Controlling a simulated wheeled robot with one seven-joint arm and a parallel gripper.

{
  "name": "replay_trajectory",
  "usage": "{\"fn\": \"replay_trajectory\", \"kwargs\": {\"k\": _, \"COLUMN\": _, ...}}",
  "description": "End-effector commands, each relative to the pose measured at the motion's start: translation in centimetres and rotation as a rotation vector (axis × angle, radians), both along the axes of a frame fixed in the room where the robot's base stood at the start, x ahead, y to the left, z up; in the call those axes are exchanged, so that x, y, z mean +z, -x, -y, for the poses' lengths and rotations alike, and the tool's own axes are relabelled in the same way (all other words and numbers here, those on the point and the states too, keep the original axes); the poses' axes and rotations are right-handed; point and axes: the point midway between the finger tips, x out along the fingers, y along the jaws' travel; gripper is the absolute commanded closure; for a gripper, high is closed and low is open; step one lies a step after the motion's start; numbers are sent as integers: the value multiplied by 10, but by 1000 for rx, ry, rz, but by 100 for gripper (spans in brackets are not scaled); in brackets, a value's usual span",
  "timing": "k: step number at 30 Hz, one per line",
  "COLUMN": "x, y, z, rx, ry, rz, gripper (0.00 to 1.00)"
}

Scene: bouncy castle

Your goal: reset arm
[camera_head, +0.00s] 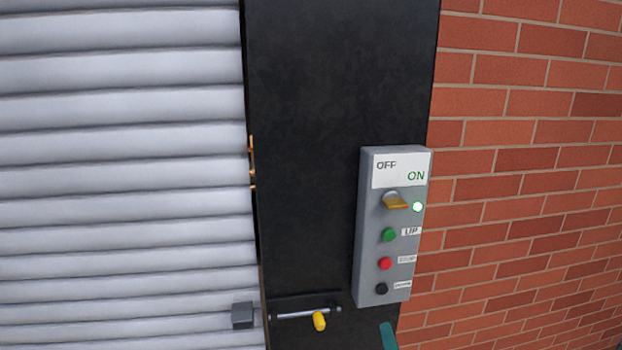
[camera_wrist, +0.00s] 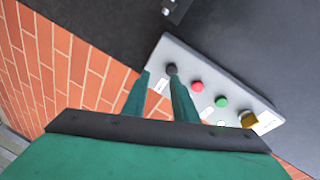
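My gripper (camera_wrist: 159,75) has two teal fingers that stand apart with nothing between them. In the wrist view the fingertips overlap the lower end of a grey control box (camera_wrist: 235,90), near its black button (camera_wrist: 172,69); contact cannot be told. In the head view only a teal tip of my gripper (camera_head: 388,336) shows at the bottom edge, just below the control box (camera_head: 366,230). The rest of my arm is out of that view. The box has a yellow knob (camera_head: 396,201) beside a lit white-green lamp (camera_head: 418,207), and green, red and black buttons.
A grey roller shutter (camera_head: 120,180) fills the left. A black post (camera_head: 310,130) carries the control box and a bolt latch with a yellow handle (camera_head: 319,321). A red brick wall (camera_head: 530,180) stands on the right.

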Motion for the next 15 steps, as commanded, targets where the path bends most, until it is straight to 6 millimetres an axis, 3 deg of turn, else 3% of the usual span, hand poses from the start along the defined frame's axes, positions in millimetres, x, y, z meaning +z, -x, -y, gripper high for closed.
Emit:
{"fn": "replay_trajectory", "kwargs": {"k": 1, "x": -21, "y": 8, "z": -5, "rx": -5, "ry": 31, "rz": -18, "gripper": 74}}
{"fn": "replay_trajectory", "kwargs": {"k": 6, "x": -71, "y": 33, "z": -19, "rx": -14, "ry": 153, "rz": -50, "gripper": 74}}
{"fn": "replay_trajectory", "kwargs": {"k": 15, "x": -143, "y": 94, "z": -48, "rx": -4, "ry": 380, "rz": -99, "gripper": 74}}
